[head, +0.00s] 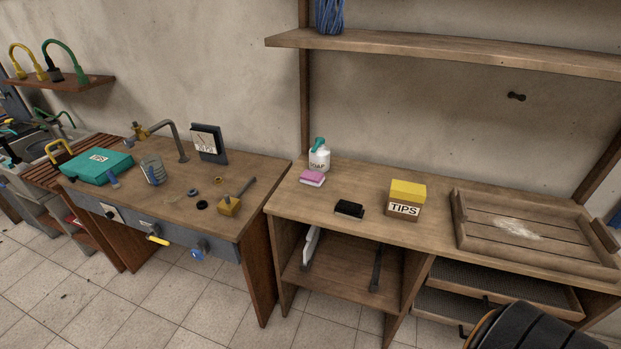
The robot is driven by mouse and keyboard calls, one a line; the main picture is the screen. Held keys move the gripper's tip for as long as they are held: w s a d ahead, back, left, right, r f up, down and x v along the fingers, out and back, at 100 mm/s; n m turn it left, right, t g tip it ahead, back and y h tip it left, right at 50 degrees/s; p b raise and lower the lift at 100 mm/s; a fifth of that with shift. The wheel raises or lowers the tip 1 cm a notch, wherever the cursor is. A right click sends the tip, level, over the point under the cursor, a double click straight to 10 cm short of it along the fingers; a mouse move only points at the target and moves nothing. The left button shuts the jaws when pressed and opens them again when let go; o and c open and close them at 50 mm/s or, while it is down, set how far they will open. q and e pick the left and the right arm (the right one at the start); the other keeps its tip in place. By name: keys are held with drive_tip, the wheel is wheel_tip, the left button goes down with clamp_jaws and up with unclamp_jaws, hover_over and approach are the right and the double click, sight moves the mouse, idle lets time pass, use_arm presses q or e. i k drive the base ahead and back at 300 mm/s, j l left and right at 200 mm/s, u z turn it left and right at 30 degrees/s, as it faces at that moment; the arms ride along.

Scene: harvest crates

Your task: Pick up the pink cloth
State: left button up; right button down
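A small pink block-like piece with a pale lower edge (312,178) lies flat on the wooden bench at the middle of the head view; it is the only pink thing I see, and I cannot tell whether it is folded cloth or a sponge. It lies just in front of the white soap bottle (319,160) with a teal pump. Neither of my grippers is in view. A dark rounded part with an orange edge shows at the bottom right, probably a link of my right arm, far from the pink piece.
On the same bench (350,184) are a black block (349,209), a yellow-topped TIPS box (405,199) and a wooden tray (535,222). A shelf (440,54) hangs above. The left bench holds a teal case (97,167), a jar (153,170) and a tap (180,140).

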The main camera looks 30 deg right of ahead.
sight(312, 177)
drive_tip(key=z, duration=2.1)
drive_tip(key=j+z, duration=0.4)
drive_tip(key=j, duration=0.7)
drive_tip(key=j+z, duration=0.4)
drive_tip(key=j, duration=0.65)
drive_tip(key=k, duration=0.05)
